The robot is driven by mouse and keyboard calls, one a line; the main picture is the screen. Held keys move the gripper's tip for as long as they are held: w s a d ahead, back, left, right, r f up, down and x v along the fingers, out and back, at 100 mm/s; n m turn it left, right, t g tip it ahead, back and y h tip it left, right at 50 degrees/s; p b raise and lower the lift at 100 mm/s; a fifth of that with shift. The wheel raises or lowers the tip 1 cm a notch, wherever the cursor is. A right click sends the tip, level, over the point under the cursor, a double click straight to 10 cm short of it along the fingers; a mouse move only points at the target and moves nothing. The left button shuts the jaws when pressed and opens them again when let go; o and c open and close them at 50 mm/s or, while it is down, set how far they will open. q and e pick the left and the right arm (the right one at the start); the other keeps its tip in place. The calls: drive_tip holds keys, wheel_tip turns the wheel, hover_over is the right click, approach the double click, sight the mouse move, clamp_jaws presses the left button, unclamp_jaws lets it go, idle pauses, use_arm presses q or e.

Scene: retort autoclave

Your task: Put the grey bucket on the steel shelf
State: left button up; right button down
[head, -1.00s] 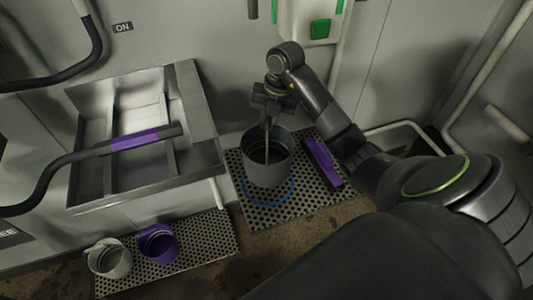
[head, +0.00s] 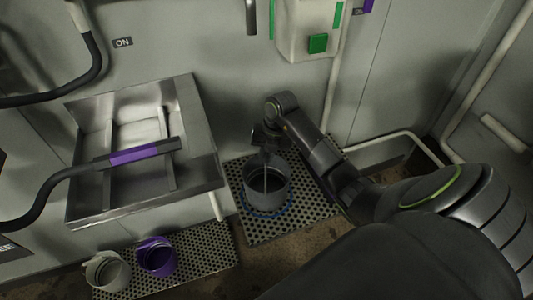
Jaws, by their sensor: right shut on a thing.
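The dark grey bucket (head: 267,190) is upright at the centre of the head view, over a perforated dark metal plate (head: 292,230). A blue ring (head: 288,211) on the plate shows around its base; I cannot tell whether the bucket touches the plate. My right gripper (head: 266,153) is above the bucket, shut on its handle. The steel unit with compartments (head: 201,155), which may be the steel shelf, is on the wall to the left of the bucket. My left gripper is not in view.
A pale bucket (head: 107,271) and a purple bucket (head: 157,257) stand on another perforated plate (head: 208,254) at lower left. A black hose with a purple band (head: 133,155) crosses the steel unit. A wall box with a green button (head: 318,43) is above.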

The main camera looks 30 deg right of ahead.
drive_tip(key=shift+f, duration=0.1)
drive_tip(key=c, duration=1.4)
unclamp_jaws()
drive_tip(key=shift+c, duration=0.2)
drive_tip(key=shift+r, duration=0.25)
wheel_tip(320, 180, up, 12)
drive_tip(key=s+d, duration=0.1)
drive_tip(key=d, duration=0.1)
drive_tip(key=shift+s+f, duration=0.2)
drive_tip(key=shift+f, duration=0.1)
